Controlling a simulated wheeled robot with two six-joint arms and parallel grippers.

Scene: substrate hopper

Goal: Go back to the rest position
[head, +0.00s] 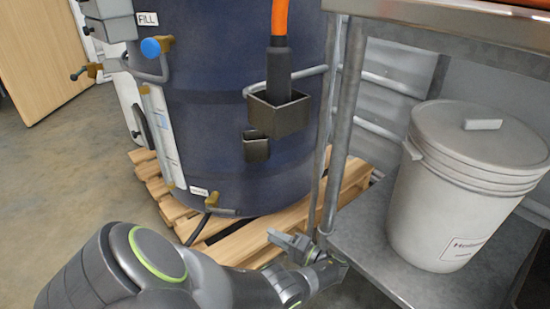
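My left arm comes in from the bottom left. Its gripper (300,246) is low in the head view, in front of the wooden pallet and beside the metal rack's leg. It is small and seen at an angle, so I cannot tell whether its fingers are apart. I see no object in it. My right gripper is out of view. A dark blue tank (225,85) stands upright behind the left arm. An orange-handled tool (279,55) with a dark lower part sits upright in a dark square holder (278,114) on the tank's front.
The tank stands on a wooden pallet (240,245). A blue-knobbed valve (151,47) and pipes stick out at its left. A metal rack (340,130) at the right carries a lidded white bucket (455,190) on its lower shelf. Bare floor (60,170) lies at the left.

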